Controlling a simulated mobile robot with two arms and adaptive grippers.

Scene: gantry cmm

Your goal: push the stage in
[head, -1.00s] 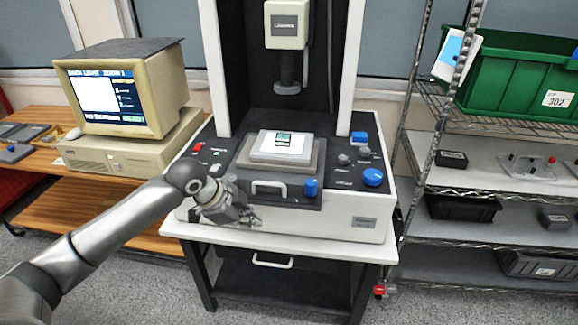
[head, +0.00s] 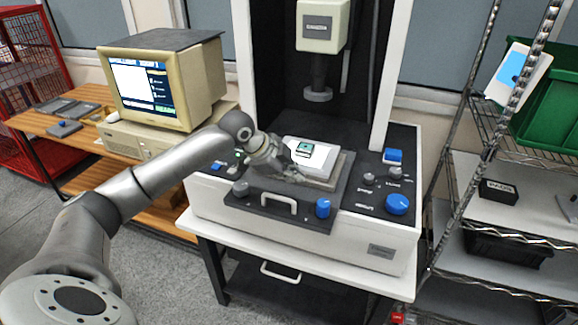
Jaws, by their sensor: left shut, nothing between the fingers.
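The stage is a grey plate (head: 341,168) on the measuring machine, with a white pad and a small green-and-dark part (head: 304,150) on top. Its dark front panel (head: 262,207) has a white handle (head: 280,205), a grey knob (head: 240,188) at left and a blue knob (head: 323,207) at right. The panel reaches the machine's front edge. My left gripper (head: 292,168) is shut and empty at the left side of the stage, behind the handle. It hides part of the stage's left edge; I cannot tell whether it touches. My right gripper is not in view.
The white probe head (head: 322,26) hangs above the stage between white columns. Blue and grey knobs (head: 397,204) sit on the right of the console. A computer monitor (head: 165,82) stands on a wooden table at left. A wire shelf (head: 510,216) stands close at right.

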